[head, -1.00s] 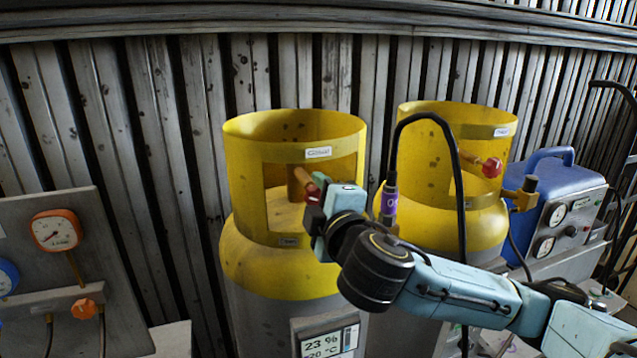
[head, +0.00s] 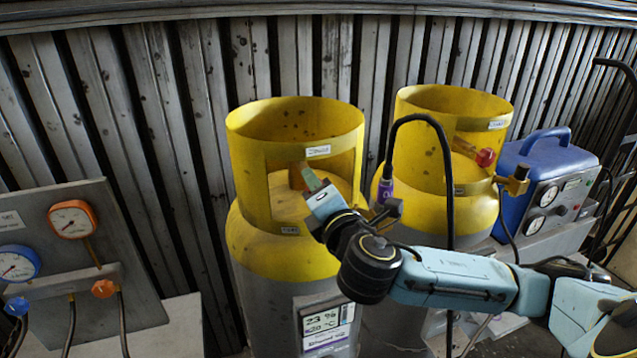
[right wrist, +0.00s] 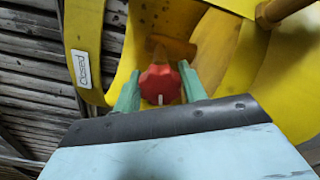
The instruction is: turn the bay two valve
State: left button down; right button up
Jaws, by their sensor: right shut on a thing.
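The red valve knob (right wrist: 160,85) of the left yellow-collared cylinder (head: 285,255) sits between the two green fingers of my right gripper (right wrist: 160,92), which is shut on it. A pale mark shows on the knob's face. In the head view my right gripper (head: 311,181) reaches into the collar opening and hides the knob. The collar's label (right wrist: 84,67) seems to read "Closed". The right cylinder (head: 450,150) has its own red knob (head: 485,157), apart from my gripper. Which cylinder is bay two cannot be read. My left gripper is not in view.
A black hose (head: 447,170) with a purple fitting (head: 385,190) arches close behind my right arm. A blue machine with gauges (head: 545,180) stands at right. A gauge panel (head: 100,250) stands at left.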

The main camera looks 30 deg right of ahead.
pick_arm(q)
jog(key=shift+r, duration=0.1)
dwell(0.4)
pick_arm(e)
jog(key=o, duration=1)
jog(key=shift+c, duration=0.2)
